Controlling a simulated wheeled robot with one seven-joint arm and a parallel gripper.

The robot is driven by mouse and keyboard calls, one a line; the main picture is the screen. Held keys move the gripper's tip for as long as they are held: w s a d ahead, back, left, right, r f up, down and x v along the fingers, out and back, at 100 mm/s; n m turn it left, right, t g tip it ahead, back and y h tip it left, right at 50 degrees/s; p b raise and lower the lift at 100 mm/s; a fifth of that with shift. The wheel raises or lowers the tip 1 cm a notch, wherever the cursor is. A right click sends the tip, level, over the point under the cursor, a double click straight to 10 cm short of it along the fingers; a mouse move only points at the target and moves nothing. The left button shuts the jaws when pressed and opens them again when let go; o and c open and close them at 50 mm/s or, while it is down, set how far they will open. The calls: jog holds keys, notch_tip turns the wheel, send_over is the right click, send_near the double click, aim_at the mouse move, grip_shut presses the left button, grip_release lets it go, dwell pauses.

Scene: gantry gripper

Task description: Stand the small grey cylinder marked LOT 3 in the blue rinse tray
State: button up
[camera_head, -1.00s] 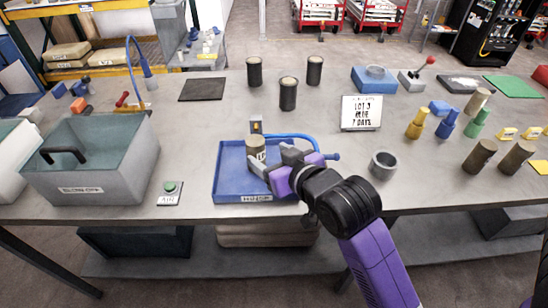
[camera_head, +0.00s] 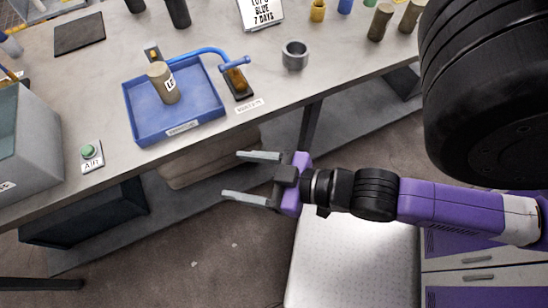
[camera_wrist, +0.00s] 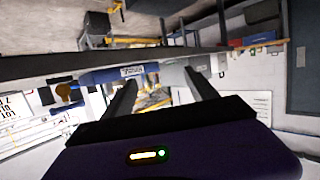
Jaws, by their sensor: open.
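The small cylinder (camera_head: 160,88), grey-brown with a white label, stands upright in the blue rinse tray (camera_head: 148,130) near its back. Only part of the label's writing shows, so I cannot read the full lot number. My gripper (camera_head: 250,177) is open and empty, clear of the table, in front of its near edge and to the lower right of the tray. In the wrist view my two fingers (camera_wrist: 160,88) are spread with nothing between them. A blue tray-like shape with a white label (camera_wrist: 118,73) shows beyond the left finger.
A blue hose with a handle (camera_head: 235,62) lies at the tray's right. A grey ring-shaped cup (camera_head: 295,55) stands farther right. A green AIR button (camera_head: 88,152) and a grey bin (camera_head: 22,140) are on the left. A white sign (camera_head: 261,12) stands behind.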

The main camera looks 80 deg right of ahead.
jog(key=s+a+r+y, duration=0.1)
jog(key=s+a, duration=0.2)
jog(key=s, duration=0.3)
jog(key=shift+s+r, duration=0.35)
jog(key=shift+s, duration=0.05)
